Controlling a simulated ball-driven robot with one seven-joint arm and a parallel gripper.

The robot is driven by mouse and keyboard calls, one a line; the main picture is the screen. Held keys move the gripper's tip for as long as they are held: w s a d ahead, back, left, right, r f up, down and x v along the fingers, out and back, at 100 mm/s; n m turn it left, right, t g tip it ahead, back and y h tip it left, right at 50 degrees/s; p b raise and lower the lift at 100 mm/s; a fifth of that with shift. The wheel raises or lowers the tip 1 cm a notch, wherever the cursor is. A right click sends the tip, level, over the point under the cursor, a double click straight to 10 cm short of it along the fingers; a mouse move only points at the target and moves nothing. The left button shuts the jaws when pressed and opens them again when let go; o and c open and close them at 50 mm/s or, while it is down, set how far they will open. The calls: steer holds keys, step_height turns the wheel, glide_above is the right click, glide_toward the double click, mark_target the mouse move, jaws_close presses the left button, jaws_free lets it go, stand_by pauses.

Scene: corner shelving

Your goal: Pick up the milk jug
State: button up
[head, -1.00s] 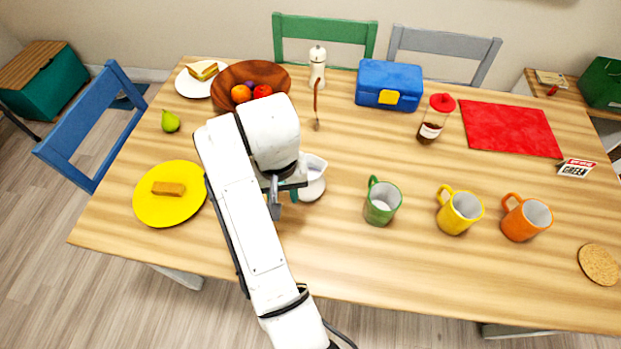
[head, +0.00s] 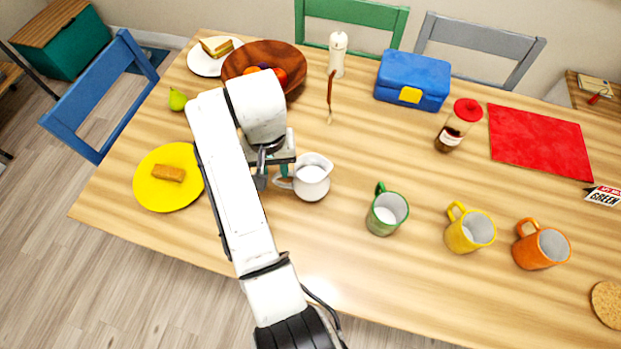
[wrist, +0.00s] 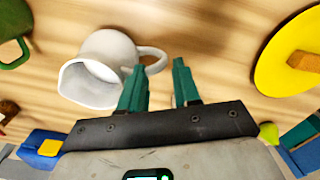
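The white milk jug (head: 316,188) stands upright on the table in the head view, with white content inside. Its handle points left, toward my gripper (head: 279,172). In the wrist view the milk jug (wrist: 95,80) lies left of and ahead of my gripper (wrist: 158,68). The two teal fingers are apart, with a gap between them. The end of the jug's handle shows just ahead of that gap, close to the left fingertip. I cannot tell whether they touch. Nothing is held.
A green mug (head: 384,220) stands right of the jug, then a yellow mug (head: 468,236) and an orange mug (head: 538,250). A yellow plate (head: 150,197) lies left of my arm. A wooden bowl (head: 295,55) is behind. The table in front of the jug is clear.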

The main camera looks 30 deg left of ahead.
steer(key=shift+d+f, duration=0.1)
steer(key=shift+f, duration=2.7)
jaws_close()
steer(key=shift+r, duration=0.1)
